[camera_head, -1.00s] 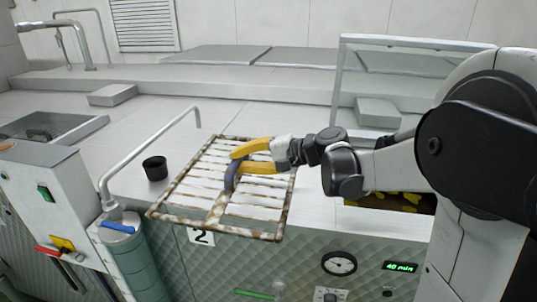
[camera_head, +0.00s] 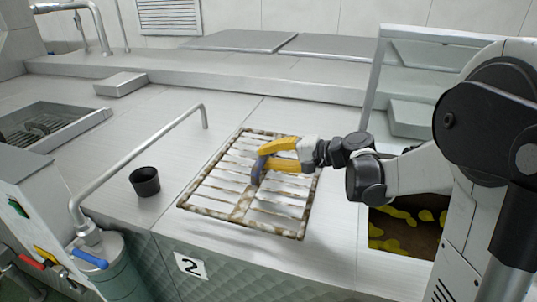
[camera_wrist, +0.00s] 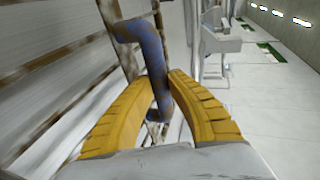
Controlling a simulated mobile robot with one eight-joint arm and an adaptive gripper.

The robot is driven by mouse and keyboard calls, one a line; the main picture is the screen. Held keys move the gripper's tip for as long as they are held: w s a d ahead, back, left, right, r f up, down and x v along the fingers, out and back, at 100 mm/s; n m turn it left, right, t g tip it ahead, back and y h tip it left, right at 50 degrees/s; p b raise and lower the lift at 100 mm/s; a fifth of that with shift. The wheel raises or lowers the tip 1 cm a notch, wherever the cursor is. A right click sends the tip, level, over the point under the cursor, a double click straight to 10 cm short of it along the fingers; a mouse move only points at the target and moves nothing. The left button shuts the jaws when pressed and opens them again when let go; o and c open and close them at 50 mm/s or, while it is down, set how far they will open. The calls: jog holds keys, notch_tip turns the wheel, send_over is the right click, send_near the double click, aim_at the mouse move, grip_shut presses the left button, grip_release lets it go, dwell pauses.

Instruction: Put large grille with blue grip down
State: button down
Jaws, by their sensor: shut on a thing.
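The large grille (camera_head: 243,211) is a rusty rectangular frame with pale bars. In the head view it lies about level over the white counter, left of my arm; I cannot tell whether it touches the counter. Its blue grip (camera_wrist: 153,62) rises from a middle bar. My gripper (camera_head: 262,165) has yellow fingers and is shut on the blue grip. In the wrist view the two yellow fingers (camera_wrist: 160,105) close around the grip from both sides. The gripper hides part of the grille's right side in the head view.
A black cup (camera_head: 145,182) stands on the counter left of the grille. A bent pipe (camera_head: 140,165) runs near it. A sunken basin (camera_head: 45,128) lies at far left. An opening with yellow and brown contents (camera_head: 405,232) is at right. Bare counter (camera_head: 215,120) lies behind the grille.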

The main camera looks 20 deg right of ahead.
aim_at(267, 172)
jog(key=shift+w+f, duration=0.1)
jog(key=shift+f, duration=2.65)
jog(key=c, duration=1.4)
grip_release()
